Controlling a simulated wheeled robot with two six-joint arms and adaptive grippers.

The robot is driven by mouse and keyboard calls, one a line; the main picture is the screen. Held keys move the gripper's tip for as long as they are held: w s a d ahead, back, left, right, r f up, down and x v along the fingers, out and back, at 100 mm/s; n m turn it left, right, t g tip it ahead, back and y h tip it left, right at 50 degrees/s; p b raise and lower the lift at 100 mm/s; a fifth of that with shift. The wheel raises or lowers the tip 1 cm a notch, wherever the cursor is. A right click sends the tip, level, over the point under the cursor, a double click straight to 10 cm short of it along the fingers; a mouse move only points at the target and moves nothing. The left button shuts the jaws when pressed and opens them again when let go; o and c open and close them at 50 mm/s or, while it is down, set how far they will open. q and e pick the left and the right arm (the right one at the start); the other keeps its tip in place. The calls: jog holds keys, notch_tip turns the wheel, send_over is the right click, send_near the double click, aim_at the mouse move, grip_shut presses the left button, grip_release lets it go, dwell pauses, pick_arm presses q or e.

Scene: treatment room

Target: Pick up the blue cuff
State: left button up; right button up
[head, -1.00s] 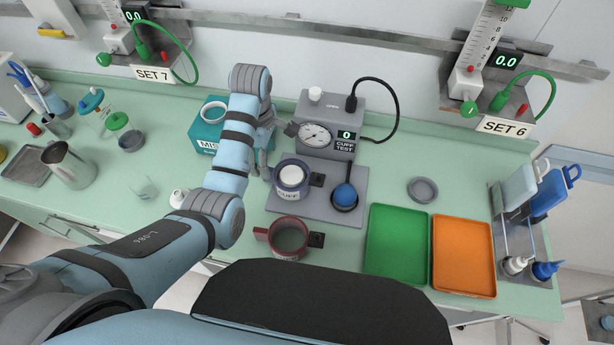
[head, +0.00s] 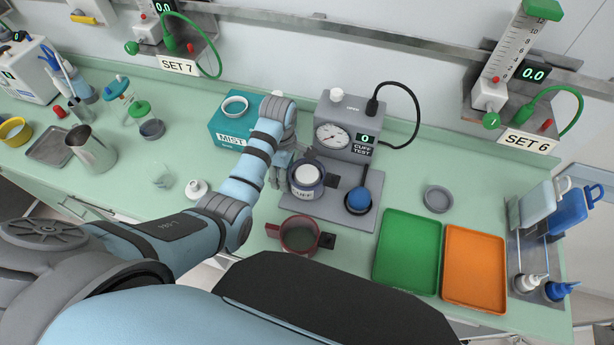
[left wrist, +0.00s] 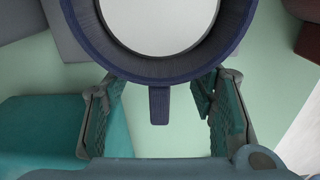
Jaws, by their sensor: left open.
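The blue cuff (head: 307,184) is a dark blue ring around a white-topped post on the grey tester base, left of the gauge box's front. In the left wrist view the cuff (left wrist: 160,67) fills the top of the picture. Its short tab (left wrist: 159,105) points down between my fingers. My left gripper (head: 285,169) is at the cuff's left side, and its fingers are partly hidden by my arm. In the left wrist view this gripper (left wrist: 164,97) is open, with a finger on each side of the tab and clear space around it. My right gripper is not in view.
The cuff tester (head: 345,130) stands behind the cuff, with a blue bulb (head: 358,199) to the right. A dark red cuff (head: 299,235) lies in front. The teal MIST box (head: 228,125) is close to my left wrist. Green (head: 408,252) and orange (head: 474,268) trays are at right.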

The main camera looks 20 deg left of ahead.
pick_arm(q)
grip_shut()
jog(key=shift+r, duration=0.1)
